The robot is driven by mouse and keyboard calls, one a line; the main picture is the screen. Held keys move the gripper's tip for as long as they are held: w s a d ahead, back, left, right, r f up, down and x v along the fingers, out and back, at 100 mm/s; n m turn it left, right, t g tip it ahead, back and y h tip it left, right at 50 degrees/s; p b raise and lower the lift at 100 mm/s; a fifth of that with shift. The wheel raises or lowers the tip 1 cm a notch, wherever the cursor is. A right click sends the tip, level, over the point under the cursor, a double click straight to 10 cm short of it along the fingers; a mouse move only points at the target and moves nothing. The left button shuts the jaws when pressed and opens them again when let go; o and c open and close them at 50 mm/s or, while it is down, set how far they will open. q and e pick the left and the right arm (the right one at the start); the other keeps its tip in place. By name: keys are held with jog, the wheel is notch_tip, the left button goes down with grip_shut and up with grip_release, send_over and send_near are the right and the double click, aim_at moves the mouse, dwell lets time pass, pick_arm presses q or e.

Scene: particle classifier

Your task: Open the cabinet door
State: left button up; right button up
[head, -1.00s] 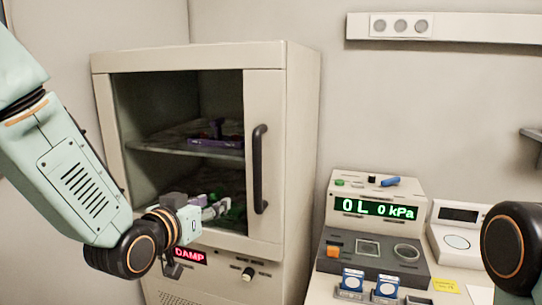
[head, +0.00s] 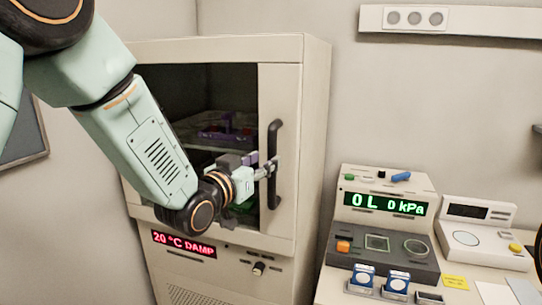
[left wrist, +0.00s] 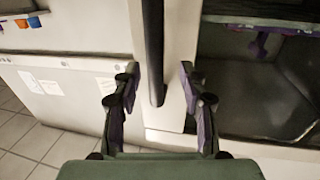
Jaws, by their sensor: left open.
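The cabinet (head: 215,48) stands against the wall, and its windowed door (head: 285,90) is closed. The door's black vertical handle (head: 275,150) is on the right side of the door. My left gripper (head: 268,170) is at the handle's lower half in the head view. In the left wrist view my left gripper (left wrist: 160,88) is open, one finger on each side of the handle (left wrist: 154,50), with gaps between fingers and bar. My right gripper is not in view.
A red display (head: 184,244) and a knob (head: 258,268) sit below the door. To the right, a bench holds a console with a green readout (head: 385,204) and a small white instrument (head: 475,238). Purple items (head: 225,132) lie on a shelf inside the cabinet.

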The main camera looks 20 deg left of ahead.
aim_at(270, 158)
pick_arm(q)
jog(key=x, duration=0.3)
jog(key=shift+d, duration=0.35)
jog(key=shift+w+a, duration=0.2)
jog(key=shift+w, duration=0.2)
jog(key=shift+d+r, duration=0.1)
jog(key=shift+d, duration=0.3)
jog(key=c, duration=0.6)
jog(key=shift+a, duration=0.15)
grip_shut()
